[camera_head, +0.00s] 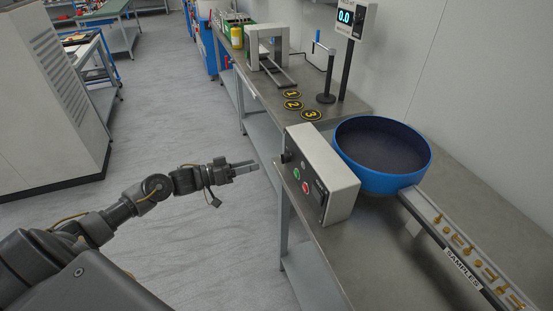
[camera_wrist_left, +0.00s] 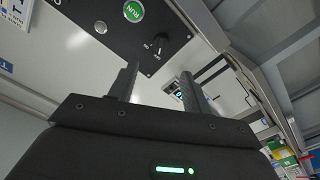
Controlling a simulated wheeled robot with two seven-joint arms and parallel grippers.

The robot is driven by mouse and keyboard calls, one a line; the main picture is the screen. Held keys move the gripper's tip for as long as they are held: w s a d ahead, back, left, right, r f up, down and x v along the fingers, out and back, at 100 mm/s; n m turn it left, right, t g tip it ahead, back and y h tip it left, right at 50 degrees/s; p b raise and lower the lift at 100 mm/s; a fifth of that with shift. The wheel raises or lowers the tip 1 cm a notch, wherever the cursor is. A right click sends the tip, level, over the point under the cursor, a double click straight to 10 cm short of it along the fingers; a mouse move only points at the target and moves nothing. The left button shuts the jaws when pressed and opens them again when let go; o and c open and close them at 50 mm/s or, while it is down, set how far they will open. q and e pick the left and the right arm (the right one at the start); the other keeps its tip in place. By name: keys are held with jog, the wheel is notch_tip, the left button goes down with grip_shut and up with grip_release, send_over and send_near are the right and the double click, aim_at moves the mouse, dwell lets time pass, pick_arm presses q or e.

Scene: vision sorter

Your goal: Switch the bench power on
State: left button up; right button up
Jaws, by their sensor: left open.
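A grey control box (camera_head: 343,182) with a black front panel stands on the bench's near edge. A green button (camera_head: 296,174), a red button (camera_head: 305,188) and a dark knob (camera_head: 286,157) show on its front. In the left wrist view, the panel carries a green RUN button (camera_wrist_left: 133,11) and a black rotary switch (camera_wrist_left: 159,38) with small lettering, too small to read surely. My left gripper (camera_head: 250,167) is open and empty, in front of the box and apart from it. In the left wrist view, the switch lies ahead of the gap between the fingers (camera_wrist_left: 158,72). My right gripper is out of view.
A blue bowl (camera_head: 370,175) stands behind the box, with a chute (camera_head: 470,250) of brass parts labelled SAMPLES. Numbered discs (camera_head: 293,105), a grey frame (camera_head: 283,42) and a display (camera_head: 345,17) reading 0.0 are farther along the bench (camera_head: 262,93).

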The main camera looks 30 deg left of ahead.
aim_at(285, 158)
pick_arm(q)
jog(key=p+x, duration=0.1)
jog(key=x, duration=0.8)
jog(key=shift+w+d+p, duration=0.25)
jog(key=shift+p, duration=0.05)
jog(key=c, duration=1)
jog(key=shift+o, duration=0.2)
